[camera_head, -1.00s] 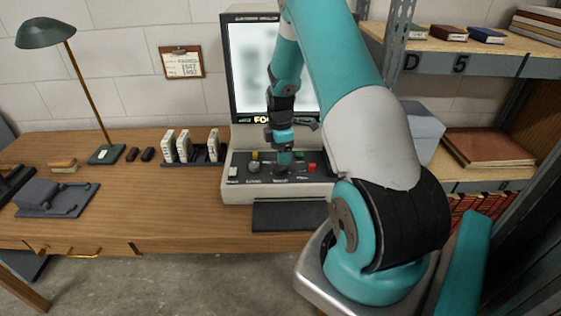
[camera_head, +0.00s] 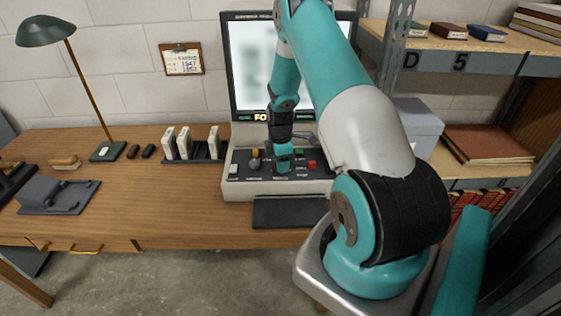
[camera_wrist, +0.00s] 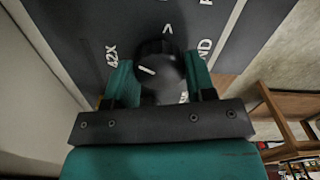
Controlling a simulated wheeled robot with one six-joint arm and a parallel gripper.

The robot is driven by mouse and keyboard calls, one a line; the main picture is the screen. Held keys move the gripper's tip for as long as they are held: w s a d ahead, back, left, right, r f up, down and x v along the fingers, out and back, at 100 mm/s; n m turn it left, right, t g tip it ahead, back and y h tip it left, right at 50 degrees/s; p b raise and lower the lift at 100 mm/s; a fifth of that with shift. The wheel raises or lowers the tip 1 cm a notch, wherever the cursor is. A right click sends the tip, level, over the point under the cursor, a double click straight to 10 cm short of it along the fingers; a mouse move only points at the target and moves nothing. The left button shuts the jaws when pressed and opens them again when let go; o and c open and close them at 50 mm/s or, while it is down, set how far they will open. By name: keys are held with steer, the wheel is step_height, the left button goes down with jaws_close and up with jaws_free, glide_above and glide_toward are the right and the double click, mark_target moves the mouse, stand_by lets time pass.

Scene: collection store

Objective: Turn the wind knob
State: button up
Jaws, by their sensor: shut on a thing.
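The microfilm reader's control panel (camera_head: 240,167) sits at the base of its lit screen (camera_head: 249,65). In the wrist view a round black knob (camera_wrist: 160,70) with a white pointer line stands between my gripper's (camera_wrist: 161,82) two teal fingers, which are shut on it. The white line points to the upper left, near "42X". Lettering ending in "ND" shows to the right of the knob, partly hidden by a finger. In the head view my gripper (camera_head: 283,165) is down at the panel and hides the knob it holds.
Boxes stand in a dark rack (camera_head: 203,151) to the left. A shelf (camera_head: 470,65) stands at the right.

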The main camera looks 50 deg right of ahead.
steer(key=shift+m, duration=0.4)
steer(key=m+b, duration=0.1)
steer(key=m, duration=0.1)
steer(key=shift+m+b, duration=0.3)
steer(key=shift+m, duration=0.1)
steer(key=m+b, duration=0.1)
steer(key=m, duration=0.3)
steer(key=shift+m, duration=0.3)
steer(key=m+b, duration=0.1)
steer(key=m, duration=0.3)
steer(key=shift+m, duration=0.3)
steer(key=m+b, duration=0.1)
steer(key=m, duration=0.2)
steer(key=shift+m, duration=0.3)
steer(key=m, duration=0.6)
steer(key=shift+w+b, duration=0.1)
steer(key=shift+b, duration=0.25)
steer(key=m, duration=0.3)
steer(key=shift+r+m, duration=0.1)
steer(key=shift+m, duration=0.3)
steer(key=shift+m+b, duration=0.3)
steer(key=shift+m, duration=1.6)
